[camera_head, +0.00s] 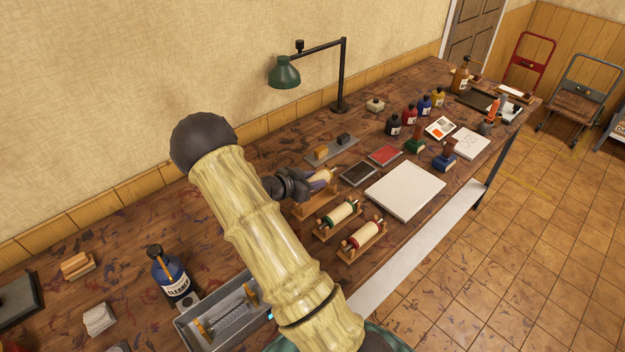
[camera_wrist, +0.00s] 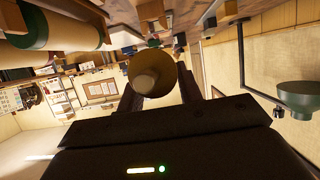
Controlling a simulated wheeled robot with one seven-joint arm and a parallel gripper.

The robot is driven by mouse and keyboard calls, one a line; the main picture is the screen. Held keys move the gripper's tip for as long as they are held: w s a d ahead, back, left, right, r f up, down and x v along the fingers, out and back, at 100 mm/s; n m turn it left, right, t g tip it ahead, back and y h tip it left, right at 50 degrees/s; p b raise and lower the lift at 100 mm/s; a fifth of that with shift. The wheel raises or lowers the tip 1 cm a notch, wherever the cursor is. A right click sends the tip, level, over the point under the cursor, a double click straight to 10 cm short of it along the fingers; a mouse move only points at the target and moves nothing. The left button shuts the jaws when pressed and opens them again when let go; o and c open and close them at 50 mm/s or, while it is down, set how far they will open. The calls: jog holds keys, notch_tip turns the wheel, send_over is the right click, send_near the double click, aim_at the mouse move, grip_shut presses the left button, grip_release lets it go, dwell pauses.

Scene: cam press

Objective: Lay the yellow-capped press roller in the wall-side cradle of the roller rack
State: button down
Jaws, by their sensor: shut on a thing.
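My gripper (camera_head: 308,182) is shut on a roller (camera_head: 325,174) in the head view, at the wall-side end of the roller rack. In the wrist view my gripper (camera_wrist: 160,92) has the roller (camera_wrist: 155,72) between its two dark fingers, with a yellowish-brown end facing the camera. The wall-side cradle (camera_head: 316,208) is wooden and lies just below the held roller. I cannot tell whether the roller touches it. The green-capped roller (camera_head: 340,213) lies in the middle cradle, and the red-capped roller (camera_head: 363,236) lies in the outer cradle.
A white slab (camera_head: 405,190) and dark and red ink pads lie right of the rack. A grey tray (camera_head: 330,149) with small blocks is behind, near the green lamp (camera_head: 285,72). A cleaner bottle (camera_head: 170,275) and grey metal tray (camera_head: 190,333) stand at the lower left.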

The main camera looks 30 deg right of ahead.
jog(key=shift+f+b, duration=1.4)
jog(key=shift+f, duration=0.4)
jog(key=shift+f+b, duration=0.35)
jog(key=shift+f, duration=0.35)
jog(key=shift+a+f, duration=0.1)
jog(key=shift+f, duration=0.4)
dwell(0.5)
jog(key=c, duration=0.9)
grip_release()
jog(key=shift+o, duration=0.2)
jog(key=shift+a, duration=0.1)
jog(key=b+v, duration=0.1)
jog(key=v, duration=1.6)
jog(key=shift+b, duration=0.35)
